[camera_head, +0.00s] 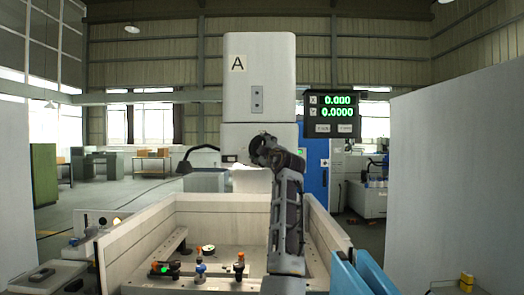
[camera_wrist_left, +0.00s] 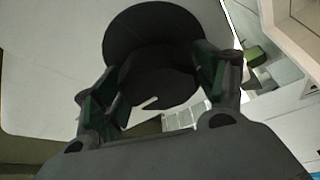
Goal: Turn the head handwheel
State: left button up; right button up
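The head handwheel (camera_wrist_left: 150,28) is a dark round disc with a narrower round part in front of it, filling the upper middle of the left wrist view. My left gripper (camera_wrist_left: 158,72) has one green-padded finger on each side of the narrower part, and both pads appear to touch it. In the head view my left gripper (camera_head: 268,152) is up against the lower front of the white machine head (camera_head: 258,75) marked A. There the gripper largely hides the handwheel. My right gripper is not in view.
A readout (camera_head: 335,113) showing 0.000 and 0.0000 hangs right of the head. Below is an open-topped tank (camera_head: 140,232) with several small fixtures on its floor. Blue panels (camera_head: 362,272) stand at front right, and a grey wall (camera_head: 455,160) rises farther right.

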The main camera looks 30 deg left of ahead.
pick_arm(q)
jog(key=shift+o, duration=0.7)
jog(key=shift+s+d, duration=0.1)
jog(key=shift+d, duration=0.05)
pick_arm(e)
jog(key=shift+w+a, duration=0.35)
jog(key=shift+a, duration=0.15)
pick_arm(q)
jog(key=v, duration=1.1)
jog(key=shift+s+d, duration=0.2)
jog(key=shift+d, duration=0.1)
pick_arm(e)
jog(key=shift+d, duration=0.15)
